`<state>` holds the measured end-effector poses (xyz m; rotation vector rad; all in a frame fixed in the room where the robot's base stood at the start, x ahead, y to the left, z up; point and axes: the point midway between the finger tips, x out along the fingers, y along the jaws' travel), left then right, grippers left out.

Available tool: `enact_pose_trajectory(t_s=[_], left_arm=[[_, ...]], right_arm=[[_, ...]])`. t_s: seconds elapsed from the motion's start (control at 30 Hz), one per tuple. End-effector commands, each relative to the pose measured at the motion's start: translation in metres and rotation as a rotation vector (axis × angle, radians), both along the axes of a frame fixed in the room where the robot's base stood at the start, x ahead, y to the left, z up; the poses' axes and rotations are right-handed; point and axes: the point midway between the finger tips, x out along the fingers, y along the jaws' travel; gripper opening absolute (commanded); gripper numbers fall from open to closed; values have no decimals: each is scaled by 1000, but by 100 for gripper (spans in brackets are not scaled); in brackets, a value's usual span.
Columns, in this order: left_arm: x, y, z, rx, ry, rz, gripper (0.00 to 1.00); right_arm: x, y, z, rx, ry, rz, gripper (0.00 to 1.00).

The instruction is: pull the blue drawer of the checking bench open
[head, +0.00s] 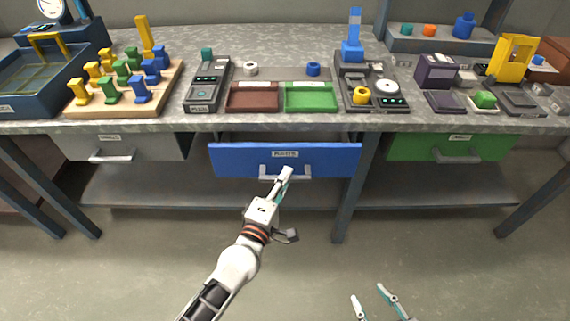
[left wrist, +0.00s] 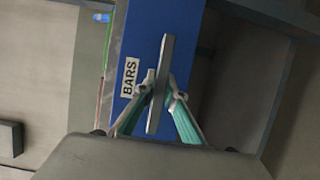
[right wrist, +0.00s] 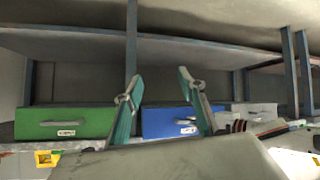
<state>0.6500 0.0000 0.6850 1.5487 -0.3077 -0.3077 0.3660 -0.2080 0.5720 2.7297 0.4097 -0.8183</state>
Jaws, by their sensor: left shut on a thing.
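The blue drawer (head: 235,160) is under the middle of the checking bench (head: 420,123). It shows a BARS label in the left wrist view (left wrist: 155,30). A dark strip shows above its front, which looks a little out from the bench. My left gripper (head: 286,174) is shut on its grey bar handle (head: 268,171); the handle lies between both fingers in the left wrist view (left wrist: 160,85). The gripper hides the handle's right part. My right gripper (head: 372,298) is open and empty, low in front of the bench. The drawer also shows in the right wrist view (right wrist: 165,122).
A grey drawer (head: 140,147) is to the left and a green drawer (head: 440,147) to the right. A lower shelf (head: 150,190) and bench legs (head: 352,195) are below. The benchtop holds a peg board (head: 165,90), trays and devices. The floor in front is clear.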

Motion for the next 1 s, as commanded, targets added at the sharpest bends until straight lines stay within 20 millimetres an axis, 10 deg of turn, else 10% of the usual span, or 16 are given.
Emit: enact_pose_trajectory(t_s=[0.5, 1.0], left_arm=[[-125, 0, 1, 1, 1, -3, 0], [-162, 0, 0, 0, 0, -1, 0]], right_arm=[[-5, -5, -3, -8, 21, -20, 40], [-11, -6, -6, -10, 33, -19, 40]])
